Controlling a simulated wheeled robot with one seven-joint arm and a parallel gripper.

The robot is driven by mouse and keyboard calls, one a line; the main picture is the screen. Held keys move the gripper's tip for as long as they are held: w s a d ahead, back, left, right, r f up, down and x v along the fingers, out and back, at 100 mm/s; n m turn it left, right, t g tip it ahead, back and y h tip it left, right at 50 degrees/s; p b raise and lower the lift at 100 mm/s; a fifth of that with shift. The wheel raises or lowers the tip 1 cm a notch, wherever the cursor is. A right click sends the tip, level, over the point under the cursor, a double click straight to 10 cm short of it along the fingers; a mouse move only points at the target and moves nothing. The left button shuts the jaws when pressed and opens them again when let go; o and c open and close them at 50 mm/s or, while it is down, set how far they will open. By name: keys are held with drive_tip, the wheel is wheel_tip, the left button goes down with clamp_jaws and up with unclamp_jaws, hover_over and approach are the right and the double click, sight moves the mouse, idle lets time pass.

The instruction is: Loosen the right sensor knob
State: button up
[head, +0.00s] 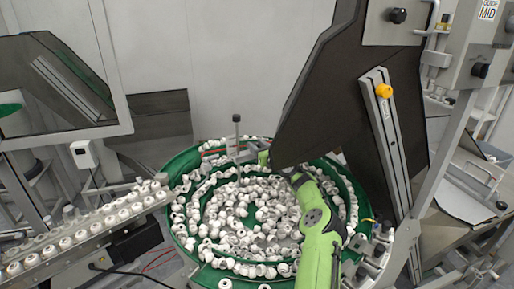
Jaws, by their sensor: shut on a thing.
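My green arm reaches up over the bowl feeder, and its end is partly behind the dark panel. My gripper (260,157) shows small at the panel's lower left edge, beside the sensor bracket (234,153) over the bowl's far rim. It is shut on a small part at the right side of this bracket, where the right sensor knob sits. The knob itself is too small and covered to make out.
The green bowl (180,188) holds many white caps (235,215). A thin post with a black top (236,118) stands at the bracket. The large dark panel (325,100) hangs close on the right. A cap-filled rail (75,250) runs out at left.

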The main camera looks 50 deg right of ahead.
drive_tip(key=shift+r, duration=0.1)
drive_tip(key=o, duration=1.1)
drive_tip(key=shift+c, duration=0.2)
drive_tip(key=b+v, duration=0.1)
drive_tip(key=v, duration=1.4)
drive_tip(key=shift+s+b, duration=0.35)
drive_tip(key=shift+a, duration=0.15)
